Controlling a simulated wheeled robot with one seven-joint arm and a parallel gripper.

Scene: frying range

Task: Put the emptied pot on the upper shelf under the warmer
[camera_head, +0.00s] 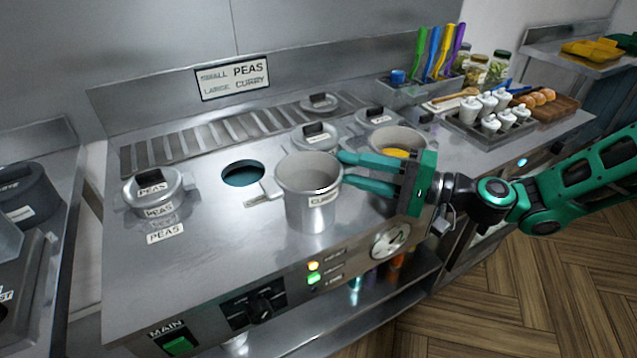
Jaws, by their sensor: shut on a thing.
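I cannot tell whether the pot's base touches the worktop. A shelf (385,292) shows under the warmer, below the control panel; much of it is hidden by the worktop and front panel.
An open round well (243,173) is left of the pot. A lidded PEAS pot (152,188) sits further left. Behind my gripper is a pot with yellow contents (397,146). Lidded pots (314,137) stand behind. Condiment jars (489,112) fill the right end.

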